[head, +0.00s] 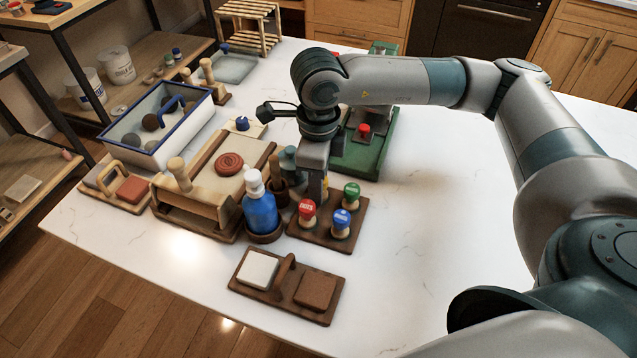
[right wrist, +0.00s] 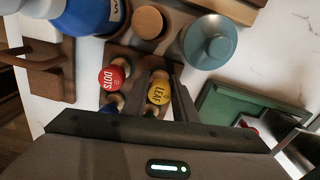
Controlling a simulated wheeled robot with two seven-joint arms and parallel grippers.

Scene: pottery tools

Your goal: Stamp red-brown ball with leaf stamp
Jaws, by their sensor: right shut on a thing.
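A red-brown round clay piece (head: 229,164), looking flattened with faint rings on top, lies on the pale board of a wooden press-like stand (head: 205,212). The leaf stamp (right wrist: 158,92) has a yellow top marked LEAF. It is at the wooden stamp rack (head: 327,231), and the right wrist view shows it between my right fingers. My right gripper (head: 319,199) points down over the rack's back left part, shut on the leaf stamp. The stamp's lower end is hidden, so I cannot tell whether it is clear of the rack. My left gripper is not in view.
Red (head: 307,211), green (head: 351,193) and blue (head: 341,222) stamps stand close around my right gripper. A blue bottle (head: 261,213) is just left. A two-pad wooden holder (head: 286,288) lies in front. The right side of the white table is clear.

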